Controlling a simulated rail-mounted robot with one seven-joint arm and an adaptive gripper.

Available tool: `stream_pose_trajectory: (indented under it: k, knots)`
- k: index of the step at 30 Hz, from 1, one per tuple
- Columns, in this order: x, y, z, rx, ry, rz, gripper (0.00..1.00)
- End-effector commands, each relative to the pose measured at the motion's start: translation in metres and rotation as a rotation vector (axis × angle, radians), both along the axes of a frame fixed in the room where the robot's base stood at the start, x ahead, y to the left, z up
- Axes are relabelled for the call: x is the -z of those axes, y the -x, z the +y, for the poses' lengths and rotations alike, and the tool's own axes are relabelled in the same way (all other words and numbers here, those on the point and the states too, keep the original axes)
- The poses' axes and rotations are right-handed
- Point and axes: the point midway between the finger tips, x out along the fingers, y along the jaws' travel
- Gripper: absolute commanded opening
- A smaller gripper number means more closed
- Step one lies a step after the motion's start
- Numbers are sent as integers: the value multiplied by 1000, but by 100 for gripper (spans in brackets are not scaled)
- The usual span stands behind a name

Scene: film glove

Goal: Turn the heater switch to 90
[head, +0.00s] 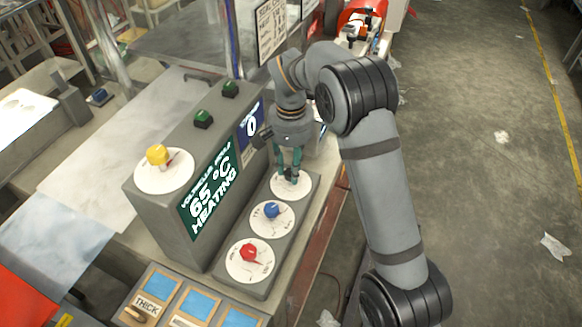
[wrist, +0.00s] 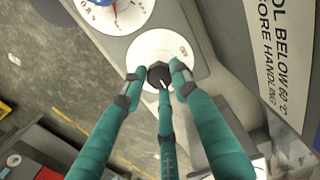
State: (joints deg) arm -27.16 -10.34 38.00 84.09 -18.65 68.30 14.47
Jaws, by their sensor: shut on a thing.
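A dark knob (wrist: 159,74) with a light pointer mark sits on a round white dial (wrist: 168,43), the farthest of three dials on a low grey panel. My gripper (head: 290,172) reaches down over this dial (head: 303,187). I cannot read the dial's marks clearly or tell which dial is the heater switch. The green display (head: 208,192) reads 65 °C HEATING.
Blue (head: 271,210) and red (head: 249,252) knobs sit on the nearer dials. The grey console (head: 165,215) rises left of the panel, with a yellow knob (head: 157,154) and green switches (head: 203,119) on top. Open floor (head: 490,200) lies to the right.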

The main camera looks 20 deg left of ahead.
Motion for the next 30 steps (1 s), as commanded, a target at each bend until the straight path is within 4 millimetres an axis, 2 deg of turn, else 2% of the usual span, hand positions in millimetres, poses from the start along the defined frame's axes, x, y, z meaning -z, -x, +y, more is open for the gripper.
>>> stream_pose_trajectory:
  k: [2,3,11,22,26,30]
  knots:
    - [-4,-6,2,-1,-9,-17,3]
    - [-4,-6,2,-1,-9,-17,31]
    - [-2,-4,1,-2,-6,-12,46]
    - [-5,-3,0,-2,-4,-7,48]
    - [-22,-3,1,-2,-5,-11,48]
    - [-52,-4,1,-1,-8,-12,48]
